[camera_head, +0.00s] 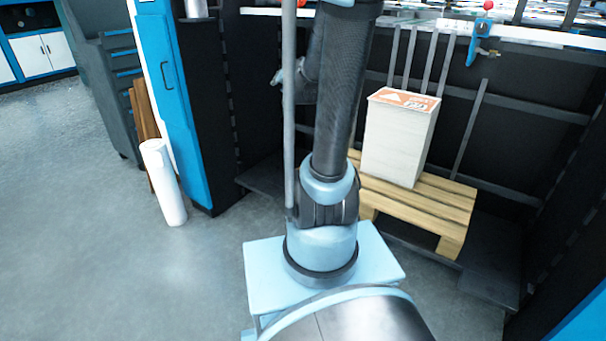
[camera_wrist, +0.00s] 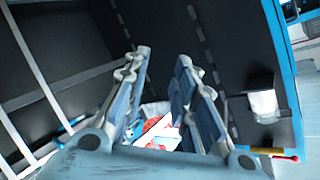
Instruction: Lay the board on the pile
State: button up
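The pile (camera_head: 398,140) is a tall white block with an orange-and-white printed top, standing upright on a wooden pallet (camera_head: 425,207) right of my arm. In the wrist view my gripper (camera_wrist: 164,58) shows two blue-grey fingers standing apart, with no thing clearly clamped between them. Low between the fingers is a red-and-white printed surface (camera_wrist: 155,130); I cannot tell whether it is a board or the pile's top. In the head view my gripper is largely hidden behind my arm. No separate board can be made out.
A dark machine frame with a blue side panel (camera_head: 175,95) surrounds the pallet. A white roll (camera_head: 163,182) stands on the floor at left, by brown planks (camera_head: 142,120). A red-knobbed blue lever (camera_head: 483,40) is at upper right. The grey floor (camera_head: 75,230) at left is clear.

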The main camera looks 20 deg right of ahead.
jog(key=s+a+f+n+g, duration=0.25)
jog(key=s+f, duration=0.25)
jog(key=s, duration=0.4)
jog(key=s+a+f+n+g, duration=0.2)
jog(key=s+f+g, duration=0.25)
jog(key=s, duration=0.45)
jog(key=s+d+f+n+g+h, duration=0.1)
jog(key=s+d+f+g, duration=0.1)
jog(key=s, duration=0.6)
jog(key=s+d+f+n+g+h, duration=0.1)
jog(key=s+f+g, duration=0.1)
jog(key=s+f, duration=0.3)
jog(key=s, duration=0.4)
jog(key=shift+s+d+g, duration=0.15)
jog(key=shift+d+g, duration=0.15)
jog(key=shift+d, duration=0.1)
